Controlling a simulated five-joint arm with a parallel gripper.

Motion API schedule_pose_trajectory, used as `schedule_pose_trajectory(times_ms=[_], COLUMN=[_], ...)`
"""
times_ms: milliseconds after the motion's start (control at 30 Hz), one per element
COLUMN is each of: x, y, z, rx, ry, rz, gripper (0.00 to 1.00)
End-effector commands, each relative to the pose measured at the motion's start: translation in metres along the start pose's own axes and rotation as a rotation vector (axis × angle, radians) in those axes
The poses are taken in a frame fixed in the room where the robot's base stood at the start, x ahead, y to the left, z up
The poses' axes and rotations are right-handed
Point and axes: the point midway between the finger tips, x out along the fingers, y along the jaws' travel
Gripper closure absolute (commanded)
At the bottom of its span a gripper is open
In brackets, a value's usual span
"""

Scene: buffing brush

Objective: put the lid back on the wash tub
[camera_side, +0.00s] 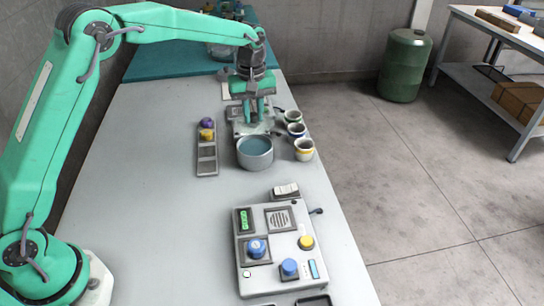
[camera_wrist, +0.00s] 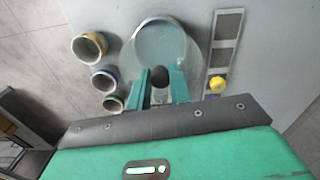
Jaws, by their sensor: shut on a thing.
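The wash tub (camera_side: 255,165) is a round grey pot with teal inside, standing on the table in front of my gripper in the side view. It also shows at the top of the wrist view (camera_wrist: 158,21). My gripper (camera_side: 257,116) points down just behind the tub. In the wrist view my gripper (camera_wrist: 161,80) has its fingers on either side of a dark knob (camera_wrist: 159,76). The knob appears to belong to a pale, see-through lid (camera_wrist: 132,62), which overlaps the tub in that view. The lid's height above the tub is hard to tell.
Cups with coloured rims (camera_side: 304,152) stand close to the tub's right. A narrow slotted rack (camera_side: 207,166) with purple and yellow pieces lies to its left. A control box (camera_side: 262,277) sits nearer the front. The table's left middle is clear.

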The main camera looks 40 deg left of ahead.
Motion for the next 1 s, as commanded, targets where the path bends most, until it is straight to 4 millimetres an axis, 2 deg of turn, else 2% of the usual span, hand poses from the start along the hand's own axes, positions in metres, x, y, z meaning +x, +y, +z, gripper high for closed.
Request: schedule_pose_trajectory(times_ms=[367, 1000], x=[0.006, 0.048], y=[0.0, 0.0], z=[0.001, 0.001], rx=[0.001, 0.001], ry=[-0.001, -0.002], rz=[-0.001, -0.002], gripper=[1.0, 1.0])
